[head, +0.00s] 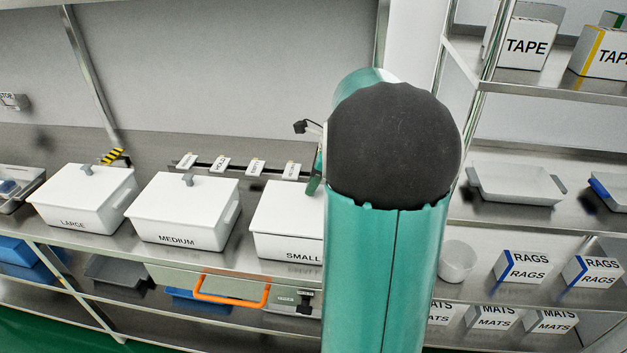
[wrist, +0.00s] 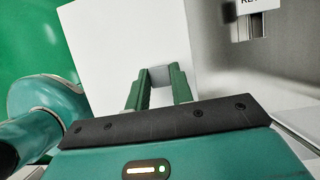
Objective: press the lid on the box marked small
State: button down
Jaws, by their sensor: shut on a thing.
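The white box marked SMALL (head: 285,248) stands on the counter in the head view, its right part hidden behind my arm. Its white lid (head: 285,205) lies over its top; I cannot tell whether it is fully seated. In the wrist view the white lid (wrist: 125,45) fills the middle, with a grey knob (wrist: 160,76) on it. My gripper (wrist: 159,84) is shut on this knob, one green finger on each side. In the head view the knob and most of my gripper are hidden behind my arm.
Lidded boxes marked MEDIUM (head: 185,215) and LARGE (head: 85,200) stand to the left. A rail with small labels (head: 220,164) runs behind the boxes. An orange handle (head: 232,302) sticks out below the counter. A grey tray (head: 515,188) is at right.

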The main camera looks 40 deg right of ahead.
jog(key=shift+f, duration=0.2)
dwell(0.6)
jog(key=c, duration=1.1)
grip_release()
jog(key=shift+c, duration=0.2)
jog(key=v, duration=1.3)
jog(key=shift+s+r, duration=0.15)
jog(key=shift+r, duration=0.2)
